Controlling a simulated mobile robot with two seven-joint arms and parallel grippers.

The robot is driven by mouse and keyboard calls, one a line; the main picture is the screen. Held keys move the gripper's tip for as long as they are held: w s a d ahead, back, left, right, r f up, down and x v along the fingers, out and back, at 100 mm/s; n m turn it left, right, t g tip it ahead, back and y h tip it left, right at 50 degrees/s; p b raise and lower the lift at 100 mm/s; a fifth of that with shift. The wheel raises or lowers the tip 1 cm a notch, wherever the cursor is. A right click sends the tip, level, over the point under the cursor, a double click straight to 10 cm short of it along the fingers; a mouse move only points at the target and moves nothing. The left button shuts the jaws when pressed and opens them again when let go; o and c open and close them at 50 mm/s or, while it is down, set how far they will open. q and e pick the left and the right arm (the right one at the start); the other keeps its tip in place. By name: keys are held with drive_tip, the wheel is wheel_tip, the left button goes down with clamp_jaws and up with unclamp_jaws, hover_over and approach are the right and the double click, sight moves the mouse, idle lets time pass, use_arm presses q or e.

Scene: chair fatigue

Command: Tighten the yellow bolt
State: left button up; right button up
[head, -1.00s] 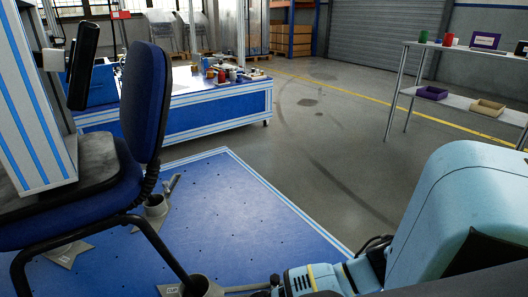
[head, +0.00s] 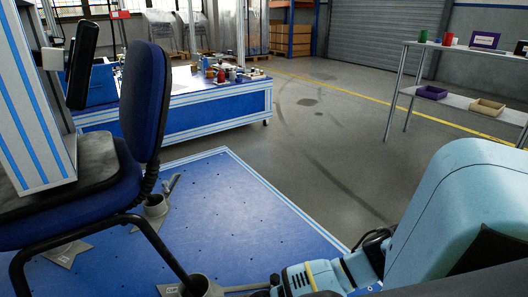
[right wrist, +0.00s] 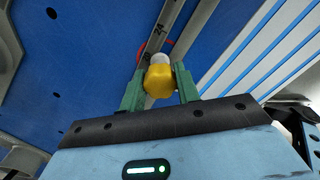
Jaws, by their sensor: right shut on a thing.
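The yellow bolt (right wrist: 158,82) shows in the right wrist view, with a pale round part at its far end. My right gripper (right wrist: 160,84) has its two green fingers on either side of the bolt head and is shut on it. Behind the bolt runs a grey metal bar (right wrist: 152,45) with number marks and a red ring mark. In the head view my right arm reaches in from the lower right, and the bolt and fingertips are hidden there. My left gripper is in neither view.
A blue chair (head: 145,100) stands on the blue platform (head: 235,215), its legs in grey cup-shaped holders (head: 156,206). A grey column (head: 32,100) stands at left. Behind are a blue workbench (head: 180,115) with small items and a shelf (head: 470,103) at right. The floor between is clear.

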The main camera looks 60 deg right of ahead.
drive_tip(key=m+p, duration=0.2)
drive_tip(key=shift+r+m, duration=0.1)
drive_tip(key=shift+m, duration=0.2)
drive_tip(key=shift+m+p, duration=0.4)
drive_tip(key=shift+m, duration=0.4)
drive_tip(key=shift+m+p, duration=0.85)
drive_tip(key=shift+m, duration=1.15)
drive_tip(key=shift+p, duration=0.3)
